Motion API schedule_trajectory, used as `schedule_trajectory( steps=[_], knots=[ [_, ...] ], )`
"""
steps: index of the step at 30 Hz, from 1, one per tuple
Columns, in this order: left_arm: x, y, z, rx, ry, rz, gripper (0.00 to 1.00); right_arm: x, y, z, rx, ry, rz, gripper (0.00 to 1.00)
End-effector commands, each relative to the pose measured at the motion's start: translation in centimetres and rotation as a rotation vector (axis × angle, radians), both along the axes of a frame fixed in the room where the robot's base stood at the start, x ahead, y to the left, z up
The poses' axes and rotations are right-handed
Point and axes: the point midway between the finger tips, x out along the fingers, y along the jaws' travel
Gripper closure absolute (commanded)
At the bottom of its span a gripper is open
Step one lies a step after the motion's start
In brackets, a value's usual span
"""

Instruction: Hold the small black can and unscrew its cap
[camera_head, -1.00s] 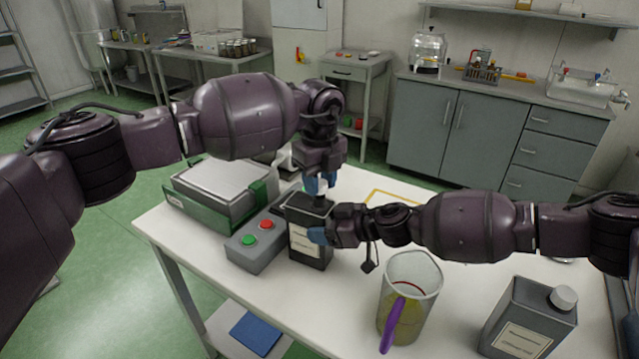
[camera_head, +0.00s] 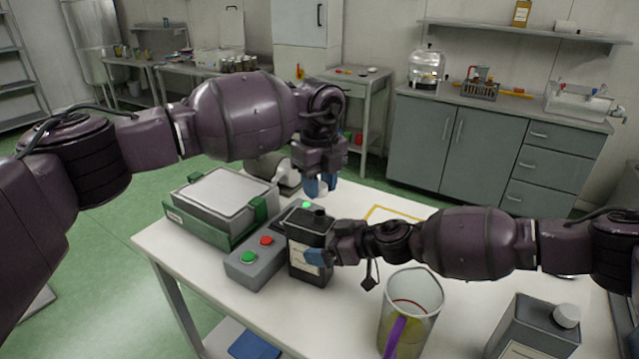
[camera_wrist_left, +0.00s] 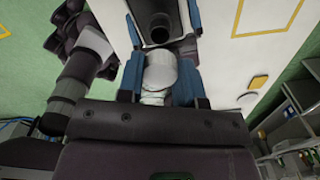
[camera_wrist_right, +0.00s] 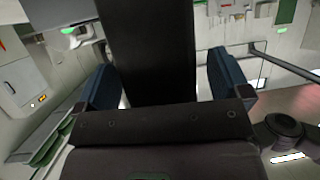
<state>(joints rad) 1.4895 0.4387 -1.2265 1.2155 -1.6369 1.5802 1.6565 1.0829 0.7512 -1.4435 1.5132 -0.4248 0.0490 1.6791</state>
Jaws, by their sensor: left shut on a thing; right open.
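The small black can (camera_head: 309,262) stands upright on the white table, with a pale label and a bare dark neck (camera_head: 319,212). My left gripper (camera_head: 320,188) is above the can, shut on the white cap (camera_wrist_left: 160,72). The cap is clear of the neck; the left wrist view shows the can's open mouth (camera_wrist_left: 160,30) beyond it. My right gripper (camera_head: 318,257) is at the can's right side, open, with its fingers on either side of the can. The right wrist view shows the can's dark body (camera_wrist_right: 148,50) between the fingers, with a gap beside the right finger.
A grey button box (camera_head: 254,262) with green and red buttons stands close left of the can. A scale-like green tray unit (camera_head: 215,235) is behind it. A clear jug (camera_head: 418,295) with purple handle and a larger grey can (camera_head: 535,330) stand front right.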

Motion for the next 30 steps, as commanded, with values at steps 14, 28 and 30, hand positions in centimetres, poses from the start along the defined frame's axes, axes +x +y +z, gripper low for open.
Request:
schedule_trajectory(
  steps=[14, 28, 30],
  knots=[
    [-0.1, 0.0, 1.5, 0.000, -0.009, 0.000, 0.95, -2.7, -5.3, 2.6, 0.000, -0.001, -0.002, 0.05],
    [-0.1, 0.0, 2.0, 0.000, -0.011, 0.000, 0.95, -5.1, -9.7, 4.5, 0.000, 0.000, -0.001, 0.05],
    [-0.1, 0.0, 2.0, 0.000, -0.011, 0.000, 0.95, -5.2, -9.8, 4.6, 0.000, 0.000, 0.000, 0.05]
  ],
)
